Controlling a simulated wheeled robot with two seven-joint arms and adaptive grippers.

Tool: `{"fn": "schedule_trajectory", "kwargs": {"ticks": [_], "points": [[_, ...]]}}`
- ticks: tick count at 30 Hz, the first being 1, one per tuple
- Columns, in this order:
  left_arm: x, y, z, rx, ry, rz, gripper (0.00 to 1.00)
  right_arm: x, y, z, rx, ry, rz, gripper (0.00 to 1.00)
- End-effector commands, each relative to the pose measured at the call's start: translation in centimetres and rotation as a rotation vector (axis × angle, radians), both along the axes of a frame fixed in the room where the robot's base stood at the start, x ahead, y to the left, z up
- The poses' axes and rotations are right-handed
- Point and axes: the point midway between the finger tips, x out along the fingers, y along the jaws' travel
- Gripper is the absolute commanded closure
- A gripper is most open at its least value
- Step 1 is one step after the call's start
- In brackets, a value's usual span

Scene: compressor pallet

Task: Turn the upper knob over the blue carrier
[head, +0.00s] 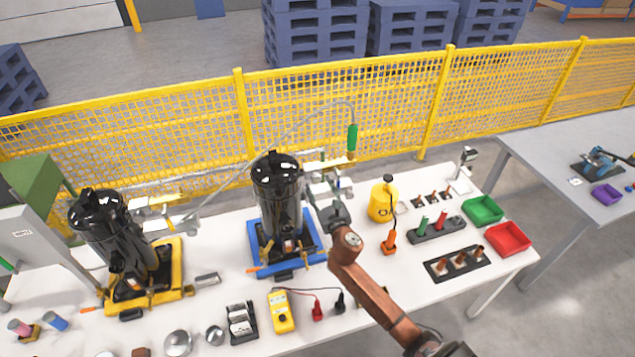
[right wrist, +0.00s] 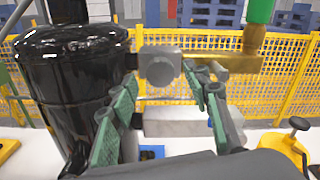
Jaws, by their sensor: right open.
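The blue carrier (head: 256,246) stands on the white table and bears a black compressor (head: 278,200). My right gripper (head: 322,186) is just right of the compressor, at the metal fittings over the carrier. In the right wrist view, a grey knob (right wrist: 160,68) with a round face lies straight ahead, between the fingertips of my open gripper (right wrist: 161,82). I see a gap on both sides of it and cannot tell any contact. A lower grey block (right wrist: 172,122) shows below it. My left gripper is not in view.
A brass fitting (right wrist: 240,60) with a green hose end (head: 352,138) is right of the knob. A second compressor (head: 115,235) on a yellow carrier (head: 172,282) stands at left. A yellow container (head: 382,205) stands at right. A yellow fence (head: 190,140) runs behind.

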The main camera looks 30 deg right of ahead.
Motion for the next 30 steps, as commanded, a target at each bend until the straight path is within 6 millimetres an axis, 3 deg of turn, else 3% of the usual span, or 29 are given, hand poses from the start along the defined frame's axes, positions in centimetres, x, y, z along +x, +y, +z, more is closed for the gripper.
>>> {"fn": "schedule_trajectory", "kwargs": {"ticks": [6, 16, 30], "points": [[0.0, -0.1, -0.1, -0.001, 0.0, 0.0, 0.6, 2.3, -0.5, 0.0, 0.002, 0.0, 0.0, 0.56], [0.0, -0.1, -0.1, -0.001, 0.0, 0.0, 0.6, 2.6, -0.6, -0.1, 0.002, 0.0, 0.0, 0.56], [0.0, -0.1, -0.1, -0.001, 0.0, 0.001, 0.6, 2.6, -0.6, 0.0, 0.002, 0.0, 0.0, 0.88]]}}
